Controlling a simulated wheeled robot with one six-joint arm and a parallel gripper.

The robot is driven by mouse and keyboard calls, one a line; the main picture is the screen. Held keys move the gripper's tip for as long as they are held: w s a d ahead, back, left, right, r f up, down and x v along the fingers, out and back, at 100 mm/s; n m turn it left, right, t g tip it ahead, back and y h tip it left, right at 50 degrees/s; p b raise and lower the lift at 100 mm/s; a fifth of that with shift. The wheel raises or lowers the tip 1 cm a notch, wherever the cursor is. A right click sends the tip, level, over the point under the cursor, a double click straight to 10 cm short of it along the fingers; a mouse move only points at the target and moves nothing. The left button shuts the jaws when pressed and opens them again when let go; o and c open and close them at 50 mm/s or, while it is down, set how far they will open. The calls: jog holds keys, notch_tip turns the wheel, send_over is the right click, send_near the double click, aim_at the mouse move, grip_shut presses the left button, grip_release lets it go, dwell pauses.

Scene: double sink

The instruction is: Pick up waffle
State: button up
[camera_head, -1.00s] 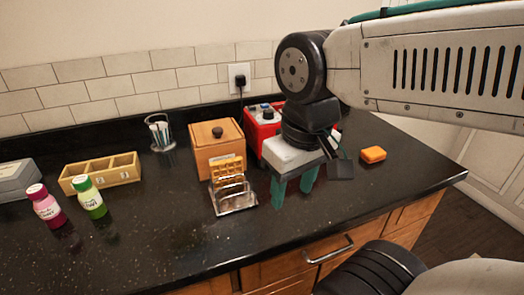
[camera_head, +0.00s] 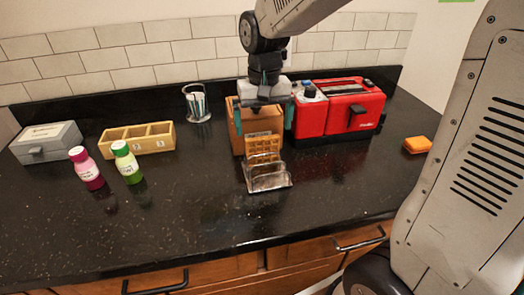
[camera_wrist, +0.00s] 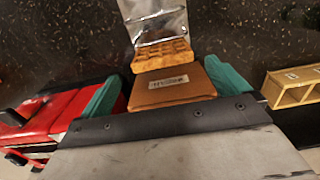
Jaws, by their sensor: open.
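The waffle (camera_head: 263,147) is golden brown and stands upright in a clear, shiny rack (camera_head: 268,182) on the black counter. In the wrist view the waffle (camera_wrist: 161,55) is near the top centre, with the rack (camera_wrist: 155,20) beyond it. My gripper (camera_head: 265,122) is above and behind the waffle, over the wooden box (camera_head: 236,127). Its green fingers are spread wide and hold nothing. In the wrist view the fingers (camera_wrist: 168,88) lie to either side of the box's lid (camera_wrist: 172,95), and the waffle is forward of them.
A red toaster (camera_head: 350,107) stands close on the right of my gripper. A three-slot wooden tray (camera_head: 138,139), two bottles (camera_head: 127,162), a glass (camera_head: 198,103) and a grey box (camera_head: 46,142) are to the left. An orange sponge (camera_head: 417,145) lies at right. The front counter is clear.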

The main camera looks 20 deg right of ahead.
aim_at(263, 137)
notch_tip(263, 137, down, 7)
jog(key=shift+a+r, duration=0.1)
jog(key=shift+a, duration=0.05)
jog(key=c, duration=0.7)
